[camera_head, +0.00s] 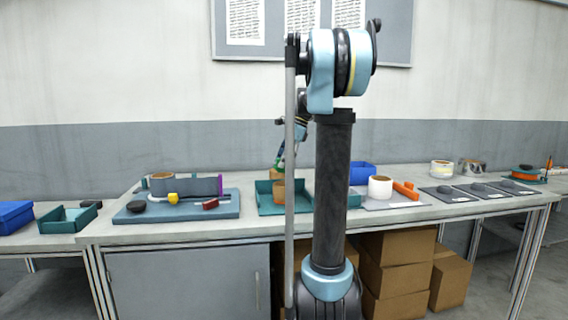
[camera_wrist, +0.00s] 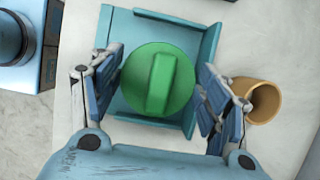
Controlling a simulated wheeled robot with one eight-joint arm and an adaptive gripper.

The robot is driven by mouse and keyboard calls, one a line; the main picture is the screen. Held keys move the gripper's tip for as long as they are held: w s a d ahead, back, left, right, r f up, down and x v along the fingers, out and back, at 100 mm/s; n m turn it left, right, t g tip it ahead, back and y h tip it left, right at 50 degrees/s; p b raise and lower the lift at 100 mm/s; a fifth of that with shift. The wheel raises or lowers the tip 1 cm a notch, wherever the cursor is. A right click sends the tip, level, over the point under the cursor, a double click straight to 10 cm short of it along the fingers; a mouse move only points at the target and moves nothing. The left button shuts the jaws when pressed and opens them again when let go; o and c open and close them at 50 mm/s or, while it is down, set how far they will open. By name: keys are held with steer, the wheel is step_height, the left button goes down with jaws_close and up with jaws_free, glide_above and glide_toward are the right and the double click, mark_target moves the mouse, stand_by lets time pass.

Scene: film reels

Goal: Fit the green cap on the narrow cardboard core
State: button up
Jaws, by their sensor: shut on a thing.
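The green cap (camera_wrist: 158,82) is round with a raised bar across its top. My gripper (camera_wrist: 160,92) is shut on it, one finger at each side, in the wrist view. In the head view the cap is a small green patch (camera_head: 280,163) at my gripper, partly hidden. The narrow cardboard core (camera_wrist: 264,101) is a hollow tan tube, just outside my right finger in the wrist view and partly covered by it. In the head view a tan cylinder (camera_head: 278,190) shows below the cap, partly behind my arm. The cap is apart from the core in the wrist view.
A teal tray (camera_wrist: 206,42) lies below the cap. A blue-grey board (camera_head: 135,215) at the left bears a wide tan-rimmed reel (camera_head: 162,184) and small coloured pieces. A white roll (camera_head: 380,187) and orange piece (camera_head: 407,190) are at the right. Bare worktop shows along the front.

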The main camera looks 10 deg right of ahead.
steer(key=shift+f, duration=2.75)
steer(key=shift+f, duration=0.5)
steer(key=o, duration=0.8)
steer(key=shift+c, duration=0.2)
steer(key=v, duration=1.1)
